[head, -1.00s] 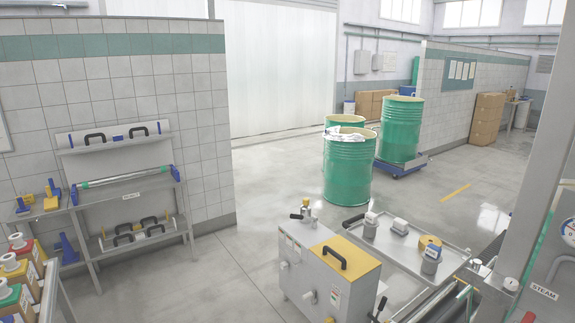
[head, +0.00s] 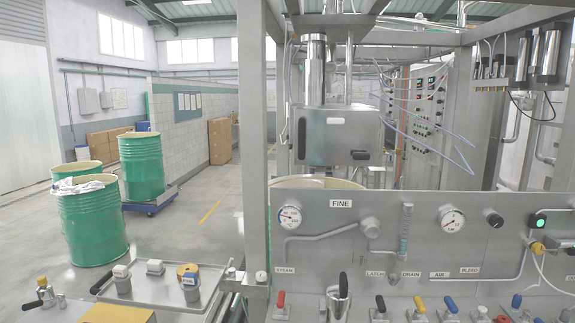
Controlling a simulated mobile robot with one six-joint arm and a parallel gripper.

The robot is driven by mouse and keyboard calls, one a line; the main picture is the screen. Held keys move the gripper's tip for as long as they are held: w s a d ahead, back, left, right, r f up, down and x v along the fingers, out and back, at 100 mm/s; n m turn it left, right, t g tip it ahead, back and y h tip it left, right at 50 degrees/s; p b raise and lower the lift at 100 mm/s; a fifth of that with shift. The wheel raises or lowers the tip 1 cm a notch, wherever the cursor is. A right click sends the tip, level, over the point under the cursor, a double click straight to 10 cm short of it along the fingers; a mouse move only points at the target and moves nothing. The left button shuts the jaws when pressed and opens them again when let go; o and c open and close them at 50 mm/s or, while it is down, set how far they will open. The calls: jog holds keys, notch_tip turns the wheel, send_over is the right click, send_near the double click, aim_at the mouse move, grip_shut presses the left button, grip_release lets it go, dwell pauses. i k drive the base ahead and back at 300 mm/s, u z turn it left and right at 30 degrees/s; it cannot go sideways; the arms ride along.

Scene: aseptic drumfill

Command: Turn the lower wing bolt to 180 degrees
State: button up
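I cannot make out a wing bolt for certain in the head view. The steel machine fills the right side, with a closed box-shaped chamber (head: 342,118) in its upper middle. Two dark, handle-like parts show on the chamber, one upright (head: 302,138) at its left and one lying flat (head: 360,155) lower right; I cannot tell whether either is a wing bolt. My gripper is not in view.
A grey panel (head: 330,247) with gauges and coloured valve levers spans the lower right. A steel post (head: 256,150) stands at its left. A steel tray (head: 195,272) with small containers is lower left. Green drums (head: 92,228) stand on open floor behind.

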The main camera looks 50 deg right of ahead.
aim_at(357, 156)
jog(key=z, duration=4.95)
jog(key=i, duration=0.15)
jog(key=u, duration=3.05)
jog(key=i, duration=0.6)
jog(key=z, duration=0.15)
jog(key=k, duration=0.55)
jog(key=z, duration=0.05)
